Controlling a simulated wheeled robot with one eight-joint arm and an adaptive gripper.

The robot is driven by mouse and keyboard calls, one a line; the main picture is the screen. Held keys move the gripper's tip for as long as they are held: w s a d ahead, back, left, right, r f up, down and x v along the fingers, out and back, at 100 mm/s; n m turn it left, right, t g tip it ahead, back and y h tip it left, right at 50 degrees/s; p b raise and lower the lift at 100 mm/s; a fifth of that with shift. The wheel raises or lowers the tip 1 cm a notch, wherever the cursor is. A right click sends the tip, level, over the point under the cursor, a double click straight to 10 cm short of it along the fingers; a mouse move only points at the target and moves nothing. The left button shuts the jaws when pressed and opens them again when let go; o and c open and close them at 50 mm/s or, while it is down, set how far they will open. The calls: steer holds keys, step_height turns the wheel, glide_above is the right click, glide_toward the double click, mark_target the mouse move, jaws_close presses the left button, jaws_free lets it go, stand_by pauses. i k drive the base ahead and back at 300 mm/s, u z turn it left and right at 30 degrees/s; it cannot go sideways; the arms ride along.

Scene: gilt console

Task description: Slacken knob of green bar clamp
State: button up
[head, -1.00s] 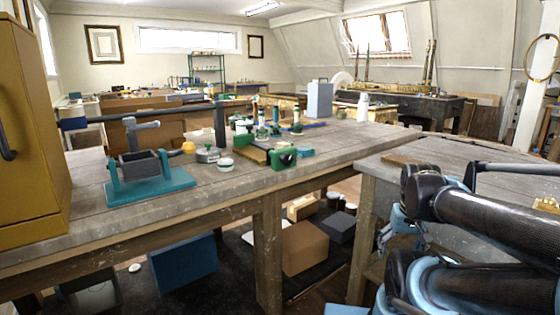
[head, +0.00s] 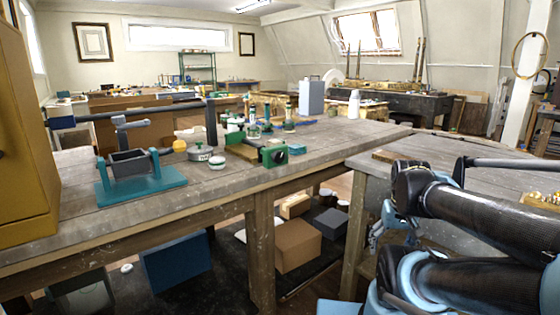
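The green bar clamp (head: 269,156) lies near the front edge of the long wooden workbench, with a dark round part on its front that may be its knob. Its bar runs back and left toward another green piece. My gripper (head: 379,236) seems to hang below my arm at the right, beside the nearer bench corner, well apart from the clamp. It is small and partly hidden, so I cannot tell whether its fingers are open.
A teal vise (head: 140,180), a yellow knob-like item (head: 180,146) and round tins (head: 199,153) stand left of the clamp. Small bottles stand behind it. A yellow cabinet (head: 25,130) closes off the left. Boxes (head: 298,245) lie under the bench.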

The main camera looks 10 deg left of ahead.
mark_target(278, 156)
steer(key=z, duration=0.85)
steer(key=k, duration=1.1)
steer(key=u, duration=0.75)
